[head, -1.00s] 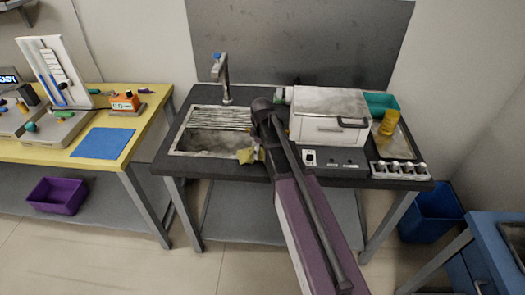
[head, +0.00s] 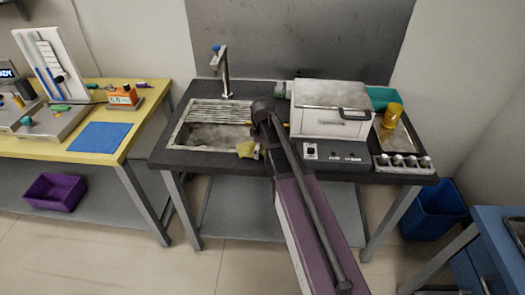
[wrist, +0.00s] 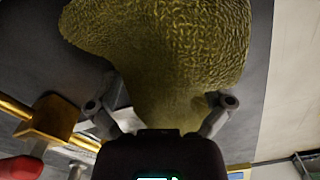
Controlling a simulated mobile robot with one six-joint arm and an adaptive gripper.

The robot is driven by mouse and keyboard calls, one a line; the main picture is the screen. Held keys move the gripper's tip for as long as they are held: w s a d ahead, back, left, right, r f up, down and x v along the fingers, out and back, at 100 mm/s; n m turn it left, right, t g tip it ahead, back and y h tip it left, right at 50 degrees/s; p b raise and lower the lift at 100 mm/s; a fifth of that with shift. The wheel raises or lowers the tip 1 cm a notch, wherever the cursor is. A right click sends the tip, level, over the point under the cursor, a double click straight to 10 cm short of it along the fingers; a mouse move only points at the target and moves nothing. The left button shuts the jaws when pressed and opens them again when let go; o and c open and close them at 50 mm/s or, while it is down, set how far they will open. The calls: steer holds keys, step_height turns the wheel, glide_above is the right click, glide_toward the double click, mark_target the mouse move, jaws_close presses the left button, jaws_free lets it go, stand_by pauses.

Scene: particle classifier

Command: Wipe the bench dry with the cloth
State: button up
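The yellow cloth (head: 247,149) shows in the head view at the front right corner of the sink, beside my arm. In the wrist view the cloth (wrist: 165,45) is large and close, and narrows between the two fingers of my gripper (wrist: 160,104). My gripper is closed on this bunched part, and the rest of the cloth spreads out beyond the fingertips. The dark bench top (head: 215,161) lies around the sink. I cannot tell whether the cloth touches it. In the head view my arm hides most of the gripper and some of the bench. No wet patch is clear.
The sink (head: 205,136) with its ribbed rack and tap (head: 224,72) is on the left. A white lidded machine (head: 330,110) stands right of my arm. A yellow jar (head: 392,115) and a row of vials (head: 402,162) are farther right. The bench's front left strip is clear.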

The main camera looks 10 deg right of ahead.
steer(key=c, duration=0.7)
steer(key=shift+o, duration=0.2)
steer(key=shift+r, duration=0.2)
